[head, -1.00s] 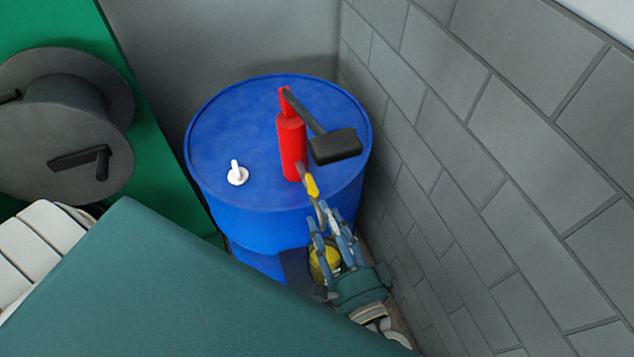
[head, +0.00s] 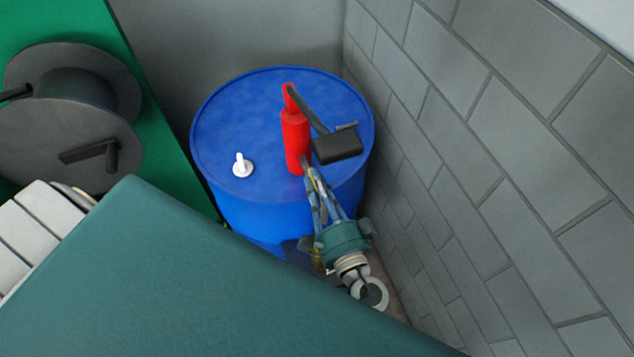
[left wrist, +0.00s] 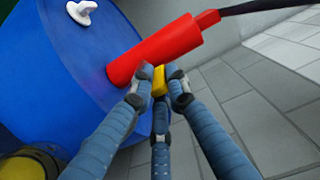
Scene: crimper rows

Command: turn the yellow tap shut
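The blue drum (head: 235,120) stands in the corner with a red upright pump body (head: 295,140) on its lid. The yellow tap (left wrist: 160,81) is by the base of the red body in the left wrist view; in the head view my fingers mostly cover it. My left gripper (head: 312,178) reaches up to it from the front. In the left wrist view, two fingertips of the left gripper (left wrist: 160,88) stand on either side of the tap, with a third finger below. I cannot tell whether they press on it. My right gripper is not in view.
A black handle (head: 337,148) sticks out from the red body. A white fitting (head: 242,166) stands on the lid. A grey block wall (head: 500,170) is close on the right. A dark cable reel (head: 65,130) is at left. A yellow round object (left wrist: 28,165) shows below the drum lid.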

